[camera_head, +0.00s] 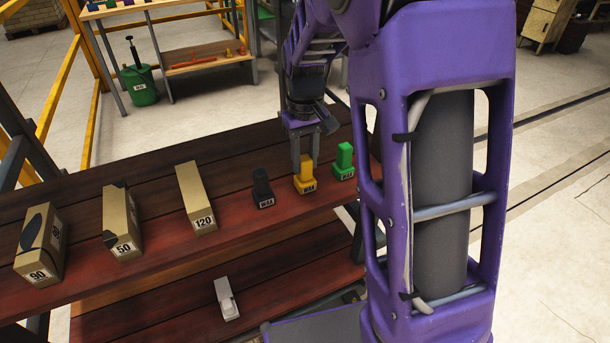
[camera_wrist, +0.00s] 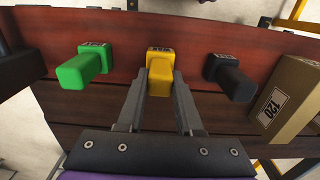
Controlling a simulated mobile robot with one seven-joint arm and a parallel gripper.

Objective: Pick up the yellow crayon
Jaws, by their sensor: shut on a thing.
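The yellow crayon (camera_head: 304,177) is a short block with a wider base and a narrower upright part, standing on the reddish wooden shelf (camera_head: 160,249). It also shows in the wrist view (camera_wrist: 160,68), at the tips of my fingers. My gripper (camera_head: 305,160) reaches down over it from behind and is shut on its narrower part; the fingers also show in the wrist view (camera_wrist: 160,88). The crayon appears to stand upright, with its base at shelf level. Part of its upper portion is hidden by the fingers in the head view.
A green crayon (camera_head: 344,160) stands close on the right and a black crayon (camera_head: 263,188) close on the left. Boxes marked 120 (camera_head: 197,198), 50 (camera_head: 121,224) and 90 (camera_head: 41,245) stand farther left. A white piece (camera_head: 226,299) lies on the lower shelf.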

